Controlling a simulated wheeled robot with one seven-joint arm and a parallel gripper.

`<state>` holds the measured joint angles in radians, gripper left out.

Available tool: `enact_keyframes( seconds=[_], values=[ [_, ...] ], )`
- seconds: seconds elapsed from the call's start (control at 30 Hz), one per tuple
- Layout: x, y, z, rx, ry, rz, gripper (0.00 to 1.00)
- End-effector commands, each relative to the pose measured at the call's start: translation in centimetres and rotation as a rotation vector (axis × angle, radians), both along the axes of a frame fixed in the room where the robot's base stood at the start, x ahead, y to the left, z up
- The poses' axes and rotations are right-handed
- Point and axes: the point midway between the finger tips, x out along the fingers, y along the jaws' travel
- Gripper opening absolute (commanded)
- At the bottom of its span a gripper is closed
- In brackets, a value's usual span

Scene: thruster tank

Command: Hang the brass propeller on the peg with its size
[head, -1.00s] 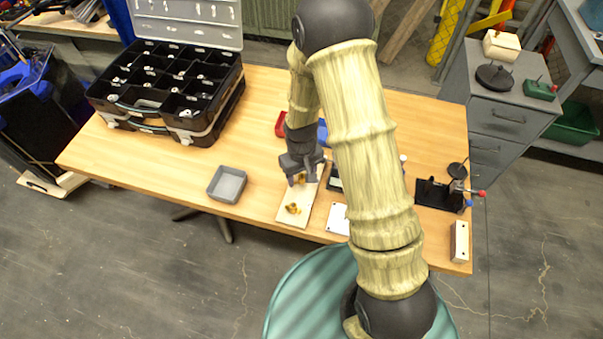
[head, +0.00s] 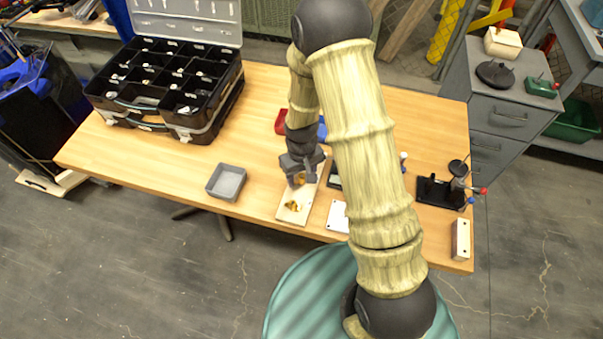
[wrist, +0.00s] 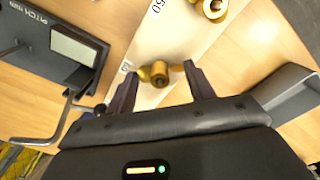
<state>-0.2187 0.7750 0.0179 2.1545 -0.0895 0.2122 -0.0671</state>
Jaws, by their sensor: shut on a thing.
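My gripper (wrist: 160,78) is shut on a small brass propeller (wrist: 158,73), which sits between the two fingertips over a pale peg board (wrist: 185,50). A second brass propeller (wrist: 212,8) is on the board farther along, at the top of the wrist view. The board bears printed size marks; one reads 50, and another near the held propeller is partly hidden. In the head view my gripper (head: 299,174) is over the far part of the board (head: 285,216), with the second propeller (head: 293,206) on its near part. I cannot tell whether the held propeller is on a peg.
A grey tray (head: 226,182) stands left of the board. A white plate (head: 338,216) lies to its right. A dark pitch gauge (wrist: 60,60) with a bent rod is close to my gripper. An open compartment case (head: 170,85) stands at the back left. The table's front left is clear.

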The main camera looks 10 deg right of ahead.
Motion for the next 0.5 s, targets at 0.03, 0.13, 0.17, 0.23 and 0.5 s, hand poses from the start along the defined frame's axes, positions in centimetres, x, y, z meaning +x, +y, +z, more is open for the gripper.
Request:
enact_keyframes(
  seconds=[0.03, 0.13, 0.17, 0.23, 0.5],
  values=[
    [0.01, -0.01, 0.02, 0.0, 0.0, 0.0, 0.26],
    [0.01, 0.0, 0.03, 0.0, 0.0, 0.0, 0.26],
    [0.01, 0.0, 0.03, 0.0, 0.0, 0.0, 0.26],
    [0.01, 0.0, 0.01, 0.0, 0.0, 0.0, 0.26],
    [0.0, 0.01, -0.55, 0.0, 0.0, 0.0, 0.26]
  ],
)
